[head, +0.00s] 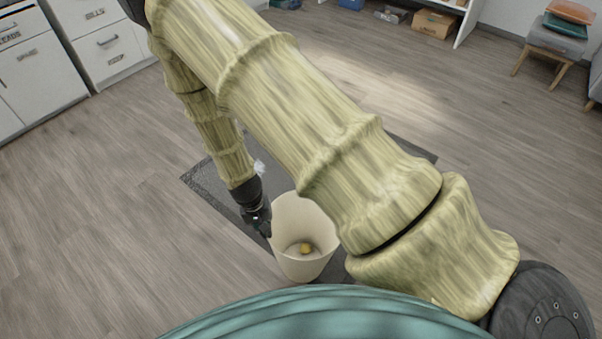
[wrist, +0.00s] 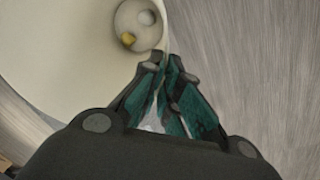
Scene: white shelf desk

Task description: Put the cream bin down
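The cream bin (head: 303,268) is upright in the middle of the head view, just above my teal body edge, and my arm crosses close to its right side. In the wrist view, the bin's inside (wrist: 70,60) fills the upper left. A small yellow thing (head: 305,247) and a whitish thing (wrist: 146,18) lie at its bottom. My gripper (head: 266,231) is at the bin's left rim. In the wrist view, my gripper (wrist: 165,62) has its fingers close together with the bin's wall between them. Whether the bin's base touches the floor cannot be told.
A dark grey mat (head: 207,183) lies on the wood floor (head: 90,220) behind the bin. White drawer cabinets (head: 105,45) stand at the upper left. A stool (head: 556,45) and a low shelf with boxes (head: 434,22) are at the back right. The floor at left is clear.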

